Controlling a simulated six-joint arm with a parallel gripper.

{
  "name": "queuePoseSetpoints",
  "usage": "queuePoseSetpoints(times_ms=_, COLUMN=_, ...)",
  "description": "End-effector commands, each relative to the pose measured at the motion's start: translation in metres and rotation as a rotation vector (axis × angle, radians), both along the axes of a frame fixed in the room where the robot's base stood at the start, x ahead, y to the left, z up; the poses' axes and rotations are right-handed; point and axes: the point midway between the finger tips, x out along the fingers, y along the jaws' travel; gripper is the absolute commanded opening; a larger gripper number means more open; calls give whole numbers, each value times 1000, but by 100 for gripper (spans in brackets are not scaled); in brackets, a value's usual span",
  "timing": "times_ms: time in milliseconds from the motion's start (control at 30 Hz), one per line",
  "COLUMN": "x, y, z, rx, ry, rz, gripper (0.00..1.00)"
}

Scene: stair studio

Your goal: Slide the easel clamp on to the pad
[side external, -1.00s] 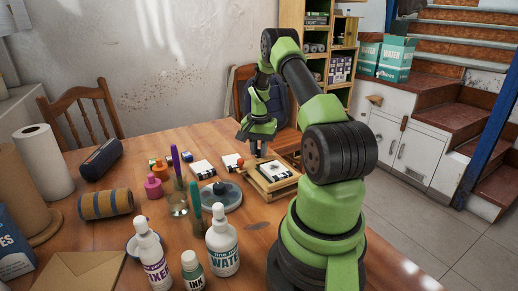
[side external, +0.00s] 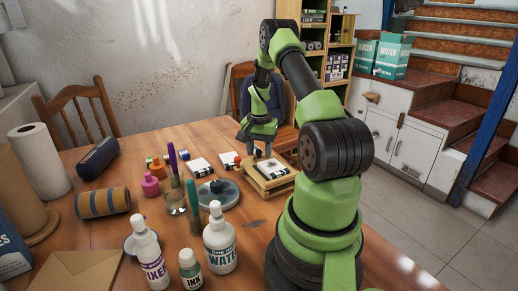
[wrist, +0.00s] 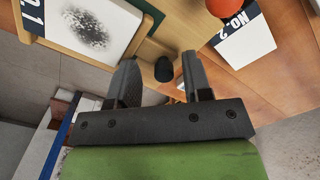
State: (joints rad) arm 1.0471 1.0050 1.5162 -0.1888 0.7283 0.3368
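A white pad marked "NO. 1" with a dark speckled print (wrist: 90,28) lies on a low wooden easel (side external: 262,188) in the side view. In the wrist view the pad is at the upper left, framed by a pale wooden rail (wrist: 75,52). A small black knob (wrist: 163,69), which looks like the easel clamp's, stands just beyond the pad's edge. My gripper (wrist: 160,62) is open, its two fingers on either side of the knob with a gap showing each side. In the side view my gripper (side external: 258,151) is low over the easel's far end; the knob is hidden there.
A "NO. 2" card (wrist: 246,42) with an orange-red ball (wrist: 219,7) lies beside the easel. In the side view, a grey round dish (side external: 222,200), bottles (side external: 220,245), upright markers (side external: 173,160) and a small jar (side external: 151,186) stand left of the easel.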

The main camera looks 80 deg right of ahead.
Motion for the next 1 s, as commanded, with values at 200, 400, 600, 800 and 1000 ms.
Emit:
queuePoseSetpoints(times_ms=200, x=1, y=-1, z=2, rx=-4, ry=-2, rz=1, gripper=45)
queuePoseSetpoints(times_ms=400, x=1, y=-2, z=25, rx=-9, ry=-5, rz=0, gripper=45)
queuePoseSetpoints(times_ms=600, x=1, y=-2, z=66, rx=-8, ry=-5, rz=0, gripper=45)
queuePoseSetpoints(times_ms=800, x=1, y=-1, z=93, rx=-6, ry=-3, rz=1, gripper=45)
queuePoseSetpoints(times_ms=1000, x=1, y=-1, z=100, rx=-2, ry=-1, rz=1, gripper=45)
